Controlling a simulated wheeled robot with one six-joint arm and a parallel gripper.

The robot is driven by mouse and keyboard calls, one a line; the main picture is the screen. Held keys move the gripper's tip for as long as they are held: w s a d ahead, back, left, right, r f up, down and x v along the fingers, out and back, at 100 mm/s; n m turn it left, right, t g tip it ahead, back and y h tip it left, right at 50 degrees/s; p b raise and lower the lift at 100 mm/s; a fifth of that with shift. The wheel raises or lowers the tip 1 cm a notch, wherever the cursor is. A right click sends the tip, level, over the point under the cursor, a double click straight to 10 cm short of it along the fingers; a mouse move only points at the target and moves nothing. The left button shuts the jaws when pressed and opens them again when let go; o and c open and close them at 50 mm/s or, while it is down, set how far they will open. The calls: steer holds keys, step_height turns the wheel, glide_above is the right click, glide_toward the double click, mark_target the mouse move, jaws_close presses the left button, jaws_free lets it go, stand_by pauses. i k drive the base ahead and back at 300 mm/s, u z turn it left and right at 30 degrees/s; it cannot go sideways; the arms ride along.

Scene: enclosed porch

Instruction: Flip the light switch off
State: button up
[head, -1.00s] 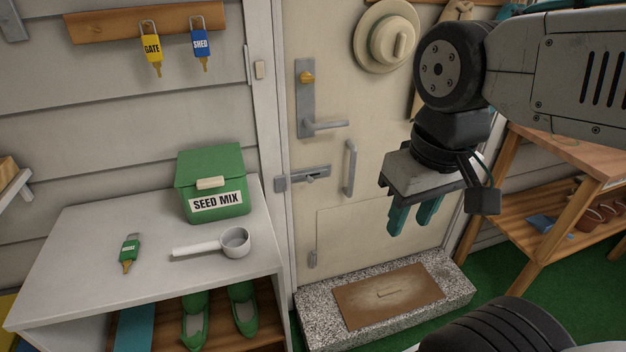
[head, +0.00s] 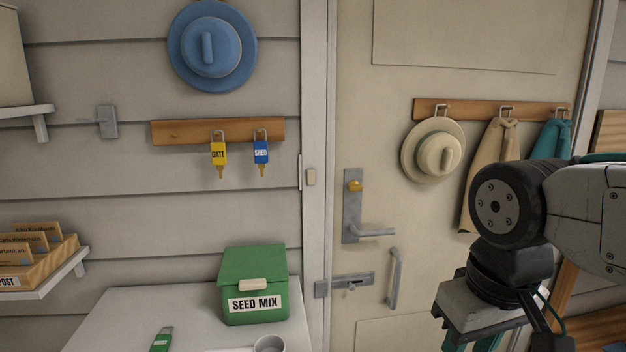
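Two wall fittings could be the light switch, and I cannot tell which one is. A grey plate with a small lever sticking out to its left (head: 108,121) is on the siding at the left, beside the key rail. My gripper (head: 473,342) hangs at the lower right in front of the door, far from both fittings. Its teal fingers stand apart with nothing seen between them; their tips are cut off by the frame's bottom edge.
A wooden rail (head: 275,130) holds yellow and blue tagged keys. A blue hat (head: 212,46) hangs above it. A green seed mix box (head: 254,286) stands on the white table (head: 120,310). A card shelf (head: 50,280) is at left. The door handle (head: 372,232) sticks out.

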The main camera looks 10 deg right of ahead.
mark_target(311, 173)
steer(key=k, duration=1.35)
steer(key=u, duration=0.6)
steer(key=i, duration=1.4)
steer(key=z, duration=0.75)
